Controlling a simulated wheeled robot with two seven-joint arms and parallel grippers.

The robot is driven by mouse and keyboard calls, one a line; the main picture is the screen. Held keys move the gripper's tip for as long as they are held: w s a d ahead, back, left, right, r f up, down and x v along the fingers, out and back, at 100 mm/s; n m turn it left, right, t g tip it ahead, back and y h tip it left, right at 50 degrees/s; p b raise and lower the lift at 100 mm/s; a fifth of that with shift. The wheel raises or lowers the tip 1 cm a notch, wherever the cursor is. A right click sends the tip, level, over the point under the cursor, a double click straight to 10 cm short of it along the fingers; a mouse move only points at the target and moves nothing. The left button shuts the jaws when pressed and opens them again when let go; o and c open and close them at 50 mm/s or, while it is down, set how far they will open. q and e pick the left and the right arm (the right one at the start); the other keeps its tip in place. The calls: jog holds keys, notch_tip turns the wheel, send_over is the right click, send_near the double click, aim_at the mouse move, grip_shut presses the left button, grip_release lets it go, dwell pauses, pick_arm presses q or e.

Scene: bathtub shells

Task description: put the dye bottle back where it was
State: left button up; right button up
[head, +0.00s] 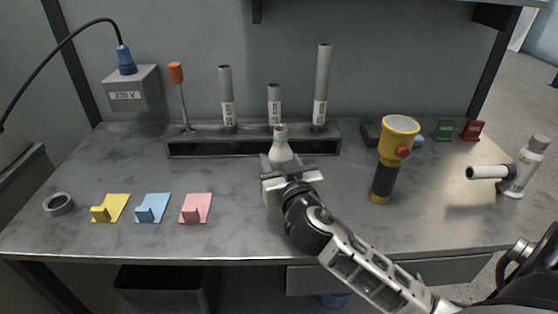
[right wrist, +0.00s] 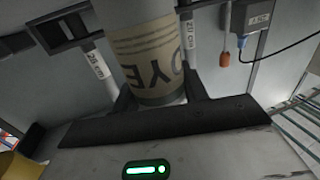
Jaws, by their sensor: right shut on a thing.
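The dye bottle shows in the head view as a pale bottle with a narrow neck (head: 281,146), standing up from my right gripper (head: 282,168). In the right wrist view the dye bottle (right wrist: 148,55) is large and close, with a tan label whose letters "DYE" read upside down. My right gripper's dark fingers (right wrist: 158,97) are shut on it, one on each side. In the head view the gripper is over the middle of the workbench (head: 240,210), in front of the rack, and hides the lower part of the bottle. My left gripper is in neither view.
A long dark rack (head: 215,148) holds an orange-handled screwdriver (head: 176,75) and labelled grey tubes (head: 321,85). A yellow flashlight (head: 385,165) stands right of the gripper. A white spray-like bottle (head: 524,165) is far right. Yellow, blue and pink hooks (head: 196,208) lie front left.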

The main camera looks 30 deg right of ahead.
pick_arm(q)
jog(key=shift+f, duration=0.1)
pick_arm(e)
jog(key=shift+f, duration=0.1)
jog(key=o, duration=0.6)
jog(key=shift+f, duration=0.1)
jog(key=o, duration=0.5)
jog(key=shift+c, duration=0.2)
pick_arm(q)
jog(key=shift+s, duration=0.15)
pick_arm(e)
jog(key=shift+r, duration=0.3)
pick_arm(q)
jog(key=b, duration=0.2)
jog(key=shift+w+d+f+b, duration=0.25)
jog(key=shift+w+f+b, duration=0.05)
jog(key=shift+b, duration=0.1)
pick_arm(e)
jog(key=v, duration=1.2)
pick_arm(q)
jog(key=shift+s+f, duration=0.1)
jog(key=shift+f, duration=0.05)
